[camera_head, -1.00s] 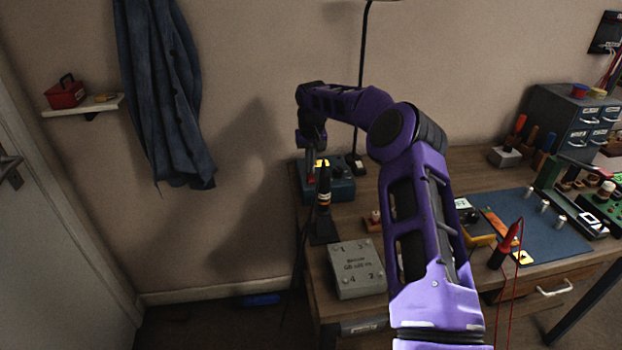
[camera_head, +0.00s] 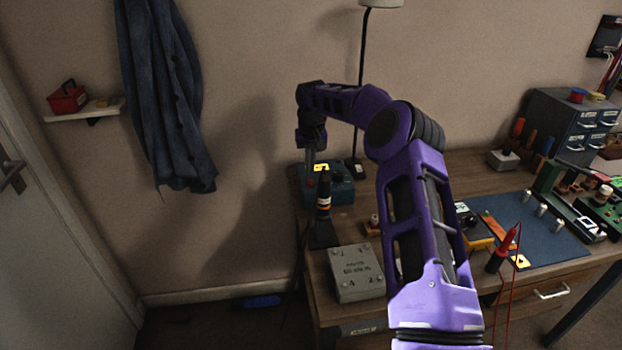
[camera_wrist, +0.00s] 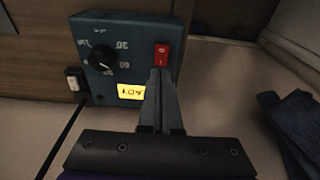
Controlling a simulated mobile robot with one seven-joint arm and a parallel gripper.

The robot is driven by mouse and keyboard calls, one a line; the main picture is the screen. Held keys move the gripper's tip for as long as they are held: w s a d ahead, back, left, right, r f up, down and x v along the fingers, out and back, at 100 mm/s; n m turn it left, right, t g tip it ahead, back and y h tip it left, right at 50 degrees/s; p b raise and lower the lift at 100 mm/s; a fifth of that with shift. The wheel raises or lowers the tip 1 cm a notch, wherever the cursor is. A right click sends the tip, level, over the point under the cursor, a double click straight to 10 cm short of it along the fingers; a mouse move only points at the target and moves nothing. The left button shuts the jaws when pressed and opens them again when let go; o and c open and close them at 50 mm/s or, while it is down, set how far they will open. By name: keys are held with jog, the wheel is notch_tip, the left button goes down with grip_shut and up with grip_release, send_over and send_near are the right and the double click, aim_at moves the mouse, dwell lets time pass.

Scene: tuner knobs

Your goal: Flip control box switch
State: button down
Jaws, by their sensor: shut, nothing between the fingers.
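The control box (camera_head: 342,190) is a blue-teal box at the back left of the workbench. In the wrist view, its face (camera_wrist: 88,30) carries a black dial (camera_wrist: 103,58), a lit yellow label (camera_wrist: 131,92) and a red rocker switch (camera_wrist: 161,55). My gripper (camera_wrist: 157,76) is shut and empty, with its fingertips right at the lower end of the red switch. I cannot tell whether they touch it.
A black-bodied tool with an orange band (camera_head: 323,205) stands just in front of the box. A grey box (camera_head: 356,273) lies nearer the bench's front left. A lamp pole (camera_head: 360,100) rises behind. A blue coat (camera_head: 165,100) hangs on the wall left of the bench.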

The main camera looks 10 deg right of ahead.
aim_at(310, 180)
notch_tip(310, 180, up, 4)
jog(key=shift+r+p, duration=0.25)
jog(key=shift+p, duration=0.85)
